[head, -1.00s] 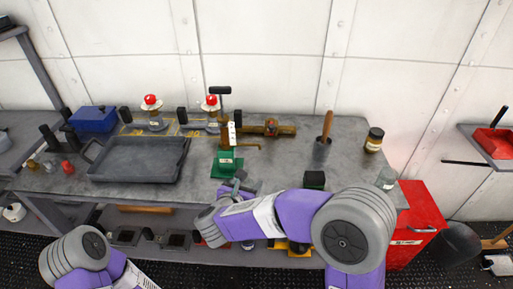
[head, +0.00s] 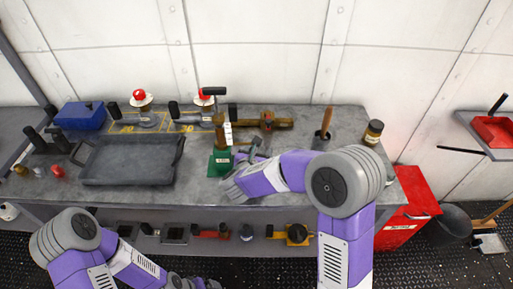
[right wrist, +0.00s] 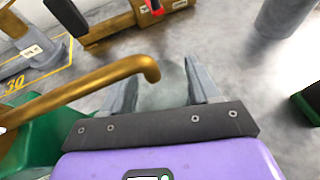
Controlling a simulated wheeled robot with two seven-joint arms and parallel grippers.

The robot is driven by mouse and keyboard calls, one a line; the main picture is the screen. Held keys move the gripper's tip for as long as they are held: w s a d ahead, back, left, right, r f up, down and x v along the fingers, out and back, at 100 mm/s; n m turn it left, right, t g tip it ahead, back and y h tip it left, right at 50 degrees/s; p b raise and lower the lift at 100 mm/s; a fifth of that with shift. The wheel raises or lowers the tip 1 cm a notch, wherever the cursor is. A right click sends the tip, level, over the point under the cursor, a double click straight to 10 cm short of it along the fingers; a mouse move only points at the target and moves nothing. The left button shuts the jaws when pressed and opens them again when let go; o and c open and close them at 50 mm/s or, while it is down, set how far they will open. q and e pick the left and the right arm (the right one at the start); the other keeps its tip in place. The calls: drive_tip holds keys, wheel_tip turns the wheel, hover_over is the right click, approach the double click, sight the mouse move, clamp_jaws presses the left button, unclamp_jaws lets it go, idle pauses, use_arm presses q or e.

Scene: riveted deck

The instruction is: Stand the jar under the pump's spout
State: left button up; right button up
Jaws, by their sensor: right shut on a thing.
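The pump has a green base (head: 219,164) and a brass spout reaching right; the spout (right wrist: 110,85) crosses the left of the right wrist view, its bent tip just over the gap between my fingers. My right gripper (head: 252,155) is beside the pump, just right of its base. It is shut on the clear glass jar (right wrist: 163,88), which shows faintly between the two grey fingers in the right wrist view. The jar's base is hidden, so I cannot tell whether it touches the bench.
A grey tray (head: 130,160) lies left of the pump. A brass-and-wood tool (head: 268,122) lies behind my gripper. A dark pot with a wooden handle (head: 322,138) and a dark-lidded jar (head: 373,133) stand at right. A red cabinet (head: 410,210) adjoins the bench.

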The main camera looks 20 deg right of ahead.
drive_tip(key=shift+s+r, duration=0.15)
drive_tip(key=shift+s, duration=0.1)
drive_tip(key=shift+w+f+b, duration=0.1)
drive_tip(key=shift+f+b, duration=0.15)
drive_tip(key=shift+b, duration=0.05)
drive_tip(key=o, duration=1.1)
drive_tip(key=shift+r, duration=0.15)
drive_tip(key=shift+r+p, duration=0.15)
drive_tip(key=shift+p, duration=0.2)
drive_tip(key=p+v, duration=0.1)
drive_tip(key=v, duration=1.1)
drive_tip(key=shift+f, duration=0.2)
